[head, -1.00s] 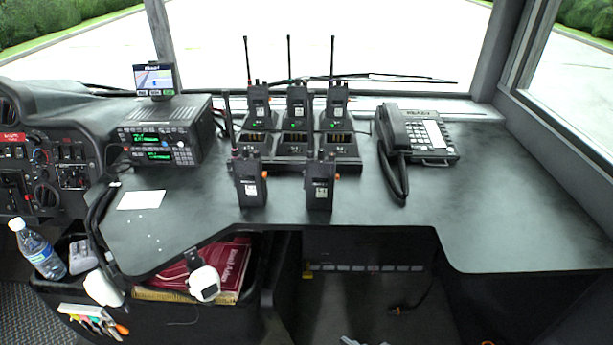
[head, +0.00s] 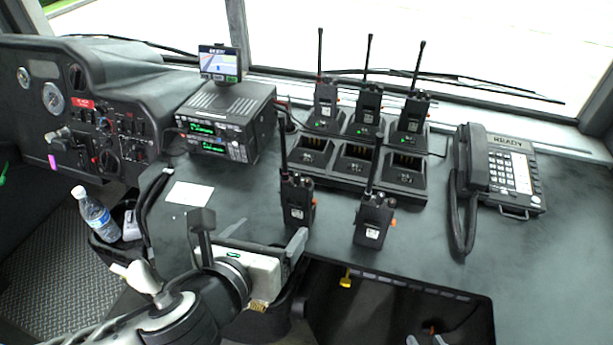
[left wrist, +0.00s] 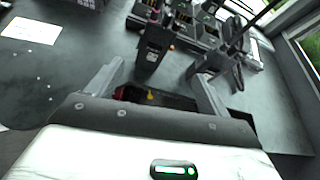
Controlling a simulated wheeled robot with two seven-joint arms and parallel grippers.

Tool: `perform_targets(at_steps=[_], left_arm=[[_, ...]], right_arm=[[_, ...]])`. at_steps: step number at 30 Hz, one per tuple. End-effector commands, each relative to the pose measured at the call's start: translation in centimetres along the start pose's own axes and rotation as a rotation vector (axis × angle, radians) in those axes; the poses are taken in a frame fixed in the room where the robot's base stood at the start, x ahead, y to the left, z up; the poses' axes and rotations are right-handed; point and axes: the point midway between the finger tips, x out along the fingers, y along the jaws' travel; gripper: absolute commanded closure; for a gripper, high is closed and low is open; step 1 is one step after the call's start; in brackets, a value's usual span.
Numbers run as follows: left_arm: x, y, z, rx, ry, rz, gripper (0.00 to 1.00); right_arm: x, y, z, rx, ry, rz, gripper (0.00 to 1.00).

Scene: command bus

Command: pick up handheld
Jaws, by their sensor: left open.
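Two black handheld radios stand upright on the dark desk, in front of the charger. The left handheld (head: 298,200) and the right handheld (head: 373,220) each have a tall antenna. My left gripper (head: 250,234) is open and empty, in front and to the left of the left handheld, apart from it. In the left wrist view, the left handheld (left wrist: 154,45) stands ahead of and between the open fingers (left wrist: 158,88). The right handheld (left wrist: 212,62) is beyond the right finger. Grey tips, apparently of my right gripper (head: 427,338), just show at the bottom edge of the head view.
A multi-slot charger (head: 345,180) holds three more handhelds (head: 368,108) in its back row; its front slots are empty. A desk phone (head: 510,175) stands right, a radio unit (head: 225,120) left. White paper (head: 190,194) lies on the desk. A bottle (head: 93,212) stands left.

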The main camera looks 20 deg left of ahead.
Motion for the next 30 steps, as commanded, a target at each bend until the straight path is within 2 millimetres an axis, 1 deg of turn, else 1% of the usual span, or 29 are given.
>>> perform_targets(at_steps=[1, 4, 9, 11, 15, 16, 18, 21, 24, 28, 30], left_arm=[[-0.3, 0.1, 0.7, 0.070, -0.014, 0.009, 0.20], [-0.1, 0.4, 1.0, 0.147, -0.031, 0.021, 0.20], [2.3, 0.6, 0.7, 0.159, -0.039, 0.024, 0.20], [3.3, 0.6, 0.6, 0.157, -0.037, 0.023, 0.20], [5.5, 0.6, 0.7, 0.156, -0.037, 0.022, 0.20], [6.0, 0.5, 1.3, 0.158, -0.031, 0.025, 0.20], [7.3, 0.6, 1.4, 0.159, -0.029, 0.025, 0.20], [8.9, 0.5, 1.5, 0.157, -0.029, 0.024, 0.20], [9.8, 0.6, 1.6, 0.158, -0.029, 0.023, 0.20], [10.6, 0.5, 1.6, 0.157, -0.029, 0.022, 0.20], [11.4, 0.5, 1.7, 0.155, -0.029, 0.023, 0.20]], right_arm=[[-0.1, 0.0, 0.0, -0.002, -0.004, 0.002, 0.66], [0.2, 0.1, 0.6, -0.003, -0.004, 0.003, 0.66], [1.5, -0.1, 2.7, 0.000, -0.012, -0.007, 0.66], [1.5, -0.5, 2.7, 0.003, -0.001, -0.020, 0.66], [2.3, -0.9, 3.1, 0.034, 0.027, -0.034, 0.66], [1.9, -0.9, 2.5, 0.033, 0.026, -0.033, 0.66], [1.8, -0.9, 2.3, 0.035, 0.026, -0.033, 0.66], [1.8, -0.9, 2.3, 0.037, 0.028, -0.034, 0.66], [1.9, -0.9, 2.3, 0.038, 0.029, -0.034, 0.66], [1.9, -0.9, 2.3, 0.039, 0.030, -0.034, 0.66], [1.9, -0.9, 2.3, 0.040, 0.030, -0.035, 0.66]])
